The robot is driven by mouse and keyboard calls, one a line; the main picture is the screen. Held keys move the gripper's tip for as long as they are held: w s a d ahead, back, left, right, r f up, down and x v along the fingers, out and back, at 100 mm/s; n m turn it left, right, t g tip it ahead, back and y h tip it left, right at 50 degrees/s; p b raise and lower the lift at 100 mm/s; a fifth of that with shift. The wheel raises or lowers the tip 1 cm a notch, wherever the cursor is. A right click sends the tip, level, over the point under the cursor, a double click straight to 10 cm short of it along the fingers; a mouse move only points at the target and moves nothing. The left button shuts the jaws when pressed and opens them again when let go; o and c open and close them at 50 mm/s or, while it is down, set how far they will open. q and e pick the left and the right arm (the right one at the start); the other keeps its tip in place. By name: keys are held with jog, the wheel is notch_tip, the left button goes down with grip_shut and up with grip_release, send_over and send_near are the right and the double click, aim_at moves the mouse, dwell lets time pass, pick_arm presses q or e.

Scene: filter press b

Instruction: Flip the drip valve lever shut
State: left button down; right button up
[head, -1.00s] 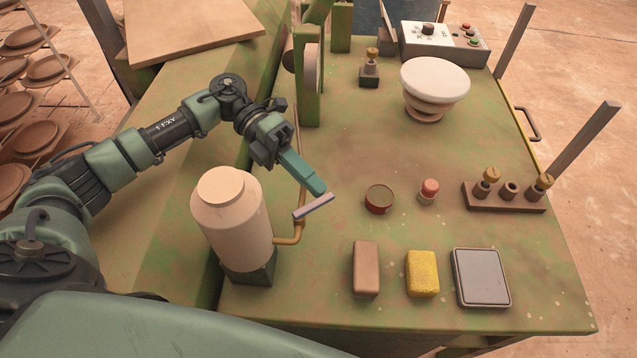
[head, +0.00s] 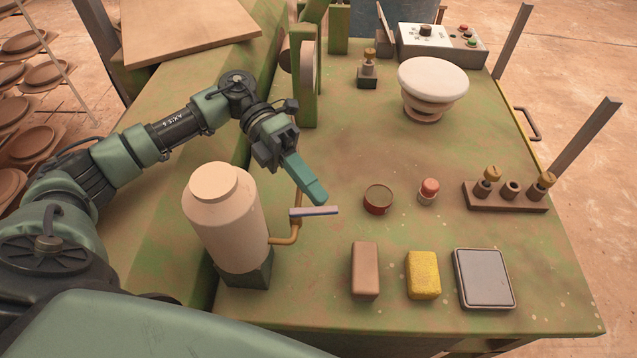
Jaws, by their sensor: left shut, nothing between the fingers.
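The drip valve lever (head: 322,211) is a thin pale purple-blue bar on a brass pipe (head: 286,240). The pipe comes out beside a cream jar (head: 224,218) on a dark base. The lever lies nearly level in the picture, pointing right. My left gripper (head: 318,197) is shut and empty, its teal fingers pointing down and right. The fingertips are just above the lever in the picture; I cannot tell whether they touch it. My right gripper is not in view.
A round tin (head: 378,199) and a red-topped stopper (head: 428,191) stand right of the lever. A brown block (head: 365,270), a yellow sponge (head: 423,275) and a grey tray (head: 484,279) lie nearer the front. The bench between them is clear.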

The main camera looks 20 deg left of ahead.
pick_arm(q)
jog(key=shift+a, duration=0.1)
jog(key=b+v, duration=0.2)
jog(key=v, duration=0.5)
jog(key=shift+a+r, duration=0.15)
jog(key=shift+a, duration=0.15)
jog(key=shift+w, duration=0.1)
